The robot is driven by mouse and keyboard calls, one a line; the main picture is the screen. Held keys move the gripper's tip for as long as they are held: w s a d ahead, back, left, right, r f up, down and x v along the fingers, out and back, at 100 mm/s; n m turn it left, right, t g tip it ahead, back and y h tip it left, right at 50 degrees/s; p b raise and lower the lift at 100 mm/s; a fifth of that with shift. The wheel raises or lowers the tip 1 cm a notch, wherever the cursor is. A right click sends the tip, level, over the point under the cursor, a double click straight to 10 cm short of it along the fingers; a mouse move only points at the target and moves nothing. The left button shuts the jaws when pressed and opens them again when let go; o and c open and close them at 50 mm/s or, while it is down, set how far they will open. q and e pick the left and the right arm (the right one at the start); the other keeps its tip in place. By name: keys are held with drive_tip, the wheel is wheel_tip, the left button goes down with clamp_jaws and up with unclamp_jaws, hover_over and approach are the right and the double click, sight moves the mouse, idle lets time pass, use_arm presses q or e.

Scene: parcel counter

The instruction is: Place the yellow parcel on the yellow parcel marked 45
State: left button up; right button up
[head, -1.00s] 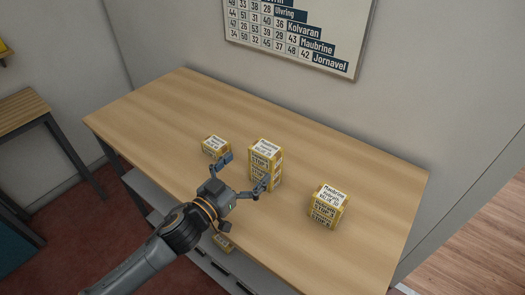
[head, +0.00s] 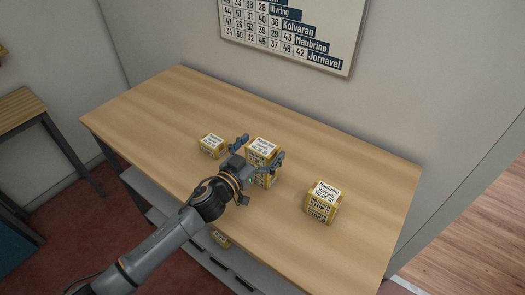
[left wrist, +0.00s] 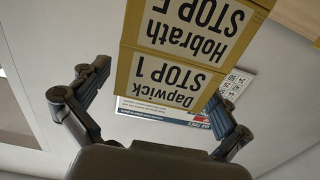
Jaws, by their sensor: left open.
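A stack of yellow parcels (head: 262,148) with white labels stands mid-table. My left gripper (head: 258,153) is open at its top, one finger on each side. In the left wrist view, which is upside down, the open gripper (left wrist: 158,100) faces the parcel labelled Dapwick STOP 1 (left wrist: 172,79); a clear gap shows at the left finger. The adjoining parcel reads Hobrath STOP 5 (left wrist: 190,28). A low yellow parcel (head: 211,146) lies left of the stack. Another yellow stack (head: 322,203), with Maubrine on its top label, stands to the right. I cannot make out the number 45. My right gripper is out of view.
The wooden table (head: 150,110) is clear at the far left and between the stacks. A chart (head: 290,30) hangs on the wall behind. A small side table (head: 20,108) stands at the left.

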use_arm(q)
drive_tip(key=c, duration=1.3)
